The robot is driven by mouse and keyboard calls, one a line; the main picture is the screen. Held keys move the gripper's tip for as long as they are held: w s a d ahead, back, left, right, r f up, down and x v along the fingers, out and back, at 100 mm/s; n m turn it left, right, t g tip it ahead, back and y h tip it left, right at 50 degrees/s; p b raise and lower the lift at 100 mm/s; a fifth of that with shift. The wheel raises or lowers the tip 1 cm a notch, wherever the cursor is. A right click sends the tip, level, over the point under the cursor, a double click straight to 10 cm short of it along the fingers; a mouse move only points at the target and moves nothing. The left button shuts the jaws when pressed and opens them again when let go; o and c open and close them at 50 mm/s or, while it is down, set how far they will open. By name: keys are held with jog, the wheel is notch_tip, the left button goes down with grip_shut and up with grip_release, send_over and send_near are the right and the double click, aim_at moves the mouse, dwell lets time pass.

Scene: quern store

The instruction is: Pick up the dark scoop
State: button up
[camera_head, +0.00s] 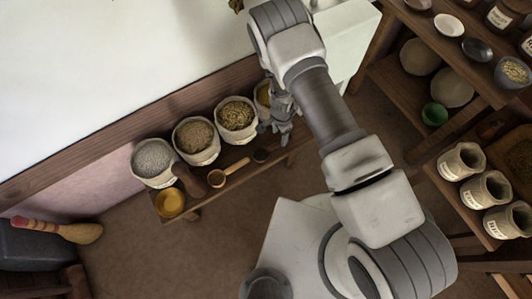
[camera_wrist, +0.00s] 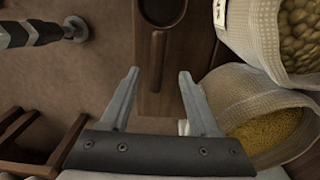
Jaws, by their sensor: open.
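The dark scoop (camera_head: 261,155) lies on the low wooden bench in front of the grain sacks. In the wrist view its dark round bowl (camera_wrist: 162,10) is at the top, and its handle points down toward my gripper. In the head view my gripper partly covers the handle side. My gripper (camera_head: 274,133) is open above the bench. In the wrist view its two fingers (camera_wrist: 159,74) stand apart and empty, with the handle end beyond and between the tips. I cannot tell the exact height gap.
A lighter wooden scoop (camera_head: 217,178) lies to the left on the bench (camera_head: 205,199). Open sacks (camera_head: 197,155) line the bench's back, and one with yellow grain (camera_wrist: 265,130) is close right of my fingers.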

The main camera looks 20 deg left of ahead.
aim_at(278, 143)
jog(key=f, duration=0.2)
jog(key=f+b, duration=0.1)
jog(key=f, duration=0.1)
jog(key=f+b, duration=0.1)
jog(key=f, duration=0.1)
jog(key=shift+s+f, duration=0.2)
jog(key=shift+s, duration=0.15)
grip_shut()
